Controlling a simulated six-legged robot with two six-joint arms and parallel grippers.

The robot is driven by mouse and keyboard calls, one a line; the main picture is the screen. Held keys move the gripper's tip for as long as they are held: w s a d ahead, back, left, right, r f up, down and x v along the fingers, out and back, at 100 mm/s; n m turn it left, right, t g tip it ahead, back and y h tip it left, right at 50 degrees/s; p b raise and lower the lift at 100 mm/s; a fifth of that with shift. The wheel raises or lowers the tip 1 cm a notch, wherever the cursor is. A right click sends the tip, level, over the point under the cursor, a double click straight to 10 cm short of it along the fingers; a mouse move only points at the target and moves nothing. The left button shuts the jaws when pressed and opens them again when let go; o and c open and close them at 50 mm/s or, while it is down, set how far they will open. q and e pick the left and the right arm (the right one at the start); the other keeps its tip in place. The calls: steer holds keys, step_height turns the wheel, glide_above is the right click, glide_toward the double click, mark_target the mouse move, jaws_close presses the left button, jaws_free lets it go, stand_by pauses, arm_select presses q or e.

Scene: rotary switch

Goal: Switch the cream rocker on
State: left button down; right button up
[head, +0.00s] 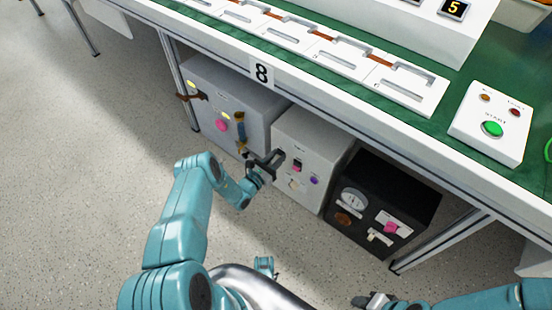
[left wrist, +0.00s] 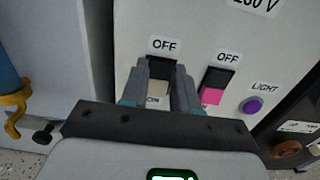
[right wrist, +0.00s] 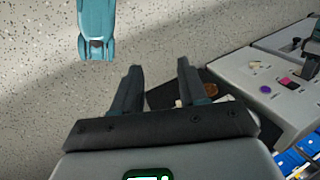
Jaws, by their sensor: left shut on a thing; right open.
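The cream rocker (left wrist: 158,90) is on the front of the white cabinet (head: 318,138), under an OFF label; ON lettering shows near its lower part. My left gripper (head: 277,160) is at the cabinet's front. In the left wrist view its fingers (left wrist: 166,92) are on either side of the cream rocker, closed on it. In the head view the gripper hides at least part of that spot. To the right are a pink rocker (left wrist: 211,92), also under an OFF label, and a purple LIGHT button (left wrist: 252,105). My right gripper (right wrist: 158,85) is open and empty, over the floor.
A grey cabinet (head: 255,97) with a pink knob and a blue handle stands left of the white one. A black cabinet (head: 385,185) with a dial stands right. The green-topped table (head: 440,118) is above them. The floor (head: 90,170) in front is clear.

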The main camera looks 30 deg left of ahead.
arm_select(q)
steer(key=f+t+b, duration=0.1)
steer(key=t+b, duration=0.1)
steer(key=b, duration=0.2)
steer(key=shift+s+f+h+b, duration=0.1)
steer(key=shift+f+h+b, duration=0.2)
steer(key=shift+b, duration=0.1)
steer(key=shift+t+b, duration=0.3)
steer(key=shift+b, duration=0.1)
steer(key=shift+r+t, duration=0.3)
steer(key=c, duration=0.8)
jaws_free()
steer(key=shift+c, duration=0.2)
steer(key=shift+s, duration=0.1)
